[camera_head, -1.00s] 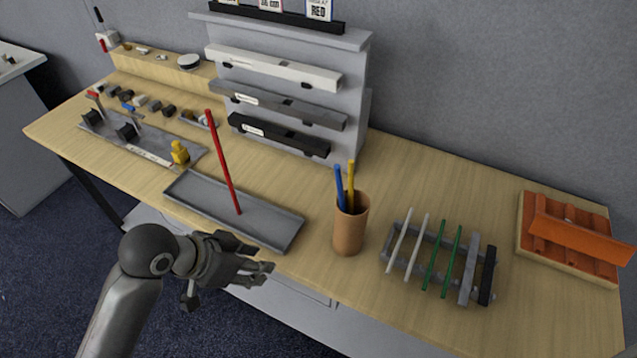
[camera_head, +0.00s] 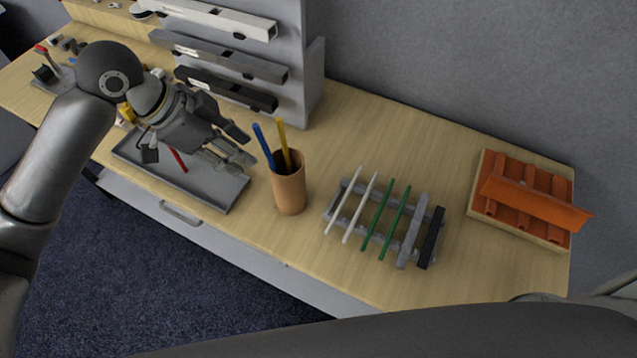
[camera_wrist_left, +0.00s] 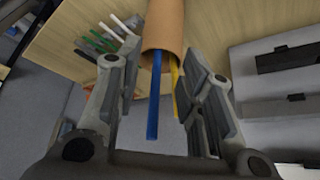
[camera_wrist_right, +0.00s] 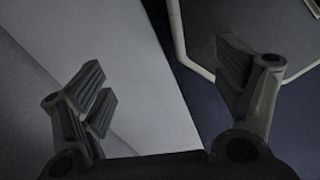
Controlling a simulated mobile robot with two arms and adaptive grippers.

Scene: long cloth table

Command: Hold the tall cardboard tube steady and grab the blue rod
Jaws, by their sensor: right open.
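The tall cardboard tube (camera_head: 289,192) stands upright on the table, with the blue rod (camera_head: 264,146) and a yellow rod (camera_head: 284,144) sticking out of its top. My left gripper (camera_head: 240,150) is open, just left of the tube and apart from it. In the left wrist view the tube (camera_wrist_left: 163,25), the blue rod (camera_wrist_left: 154,95) and the yellow rod (camera_wrist_left: 175,75) appear between the open fingers, beyond their tips. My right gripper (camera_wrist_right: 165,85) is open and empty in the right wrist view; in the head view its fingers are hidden.
A grey tray (camera_head: 215,190) holding a red rod (camera_head: 178,160) lies left of the tube, under my left gripper. A grey rack (camera_head: 412,245) with white and green rods stands to the right.

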